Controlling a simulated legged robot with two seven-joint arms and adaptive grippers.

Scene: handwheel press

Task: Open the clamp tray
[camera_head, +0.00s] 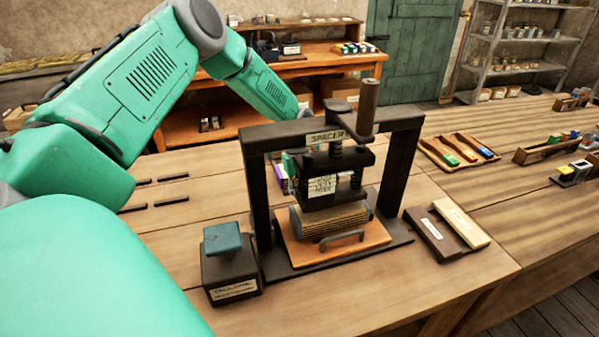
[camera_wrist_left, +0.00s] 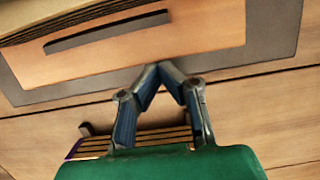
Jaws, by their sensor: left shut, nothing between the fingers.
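The clamp tray (camera_head: 292,253) is an orange wooden board on the dark base of a black handwheel press (camera_head: 258,185). A grey bar handle (camera_head: 342,238) is on its near side. A layered stack (camera_head: 335,219) lies on the tray under the dark press head. In the left wrist view the tray (camera_wrist_left: 215,35) fills the top, with a dark bar (camera_wrist_left: 105,32) on it. My left gripper (camera_wrist_left: 163,72) is shut and empty, its fingertips at the tray's edge; whether they touch cannot be told.
A dark box with a teal block (camera_head: 228,262) stands left of the press. Dark and pale slabs (camera_head: 447,230) lie to its right. A wooden tray with coloured pieces (camera_head: 458,152) is farther right. A striped stack (camera_wrist_left: 150,141) lies beside the gripper in the wrist view.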

